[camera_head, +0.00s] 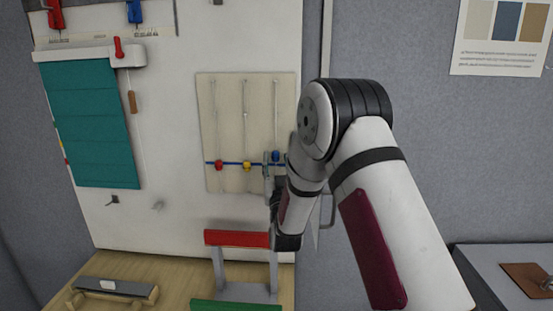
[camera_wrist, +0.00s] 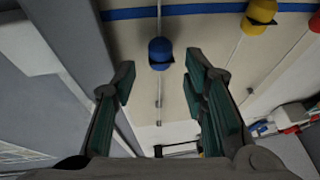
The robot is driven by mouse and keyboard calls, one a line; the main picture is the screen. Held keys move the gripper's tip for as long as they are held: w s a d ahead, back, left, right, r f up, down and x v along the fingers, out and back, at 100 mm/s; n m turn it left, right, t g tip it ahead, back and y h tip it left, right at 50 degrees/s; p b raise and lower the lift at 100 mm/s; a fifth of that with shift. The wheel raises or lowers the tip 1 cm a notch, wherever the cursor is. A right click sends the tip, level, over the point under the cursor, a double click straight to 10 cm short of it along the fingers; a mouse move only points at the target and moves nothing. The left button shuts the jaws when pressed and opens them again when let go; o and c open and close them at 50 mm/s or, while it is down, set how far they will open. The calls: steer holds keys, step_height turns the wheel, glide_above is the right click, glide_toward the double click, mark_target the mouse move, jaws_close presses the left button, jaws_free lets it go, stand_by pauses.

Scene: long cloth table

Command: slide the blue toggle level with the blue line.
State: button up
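The blue toggle (camera_head: 276,156) sits on the rightmost slot of a pale board (camera_head: 230,95). It is slightly above the blue line (camera_head: 233,163) in the head view. In the wrist view the blue toggle (camera_wrist: 160,53) appears apart from the blue line (camera_wrist: 200,9), a little below it in that picture. My gripper (camera_wrist: 159,78) is open, with its fingertips apart on either side of the toggle's slot, and nothing shows between them. In the head view my gripper (camera_head: 272,178) is at the board's lower right, partly hidden by my arm.
A red toggle (camera_head: 219,165) and a yellow toggle (camera_head: 247,166) sit at the blue line on the other slots. A stand with a red bar (camera_head: 237,238) is below the board. A teal blind (camera_head: 90,120) hangs at the left.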

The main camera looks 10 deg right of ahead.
mark_target(276, 169)
steer(key=shift+x, duration=0.85)
jaws_close()
steer(key=shift+f, duration=0.15)
step_height(276, 169, down, 3)
steer(key=shift+w+f+b, duration=0.15)
steer(key=shift+f+b, duration=0.05)
steer(key=shift+b, duration=0.25)
jaws_free()
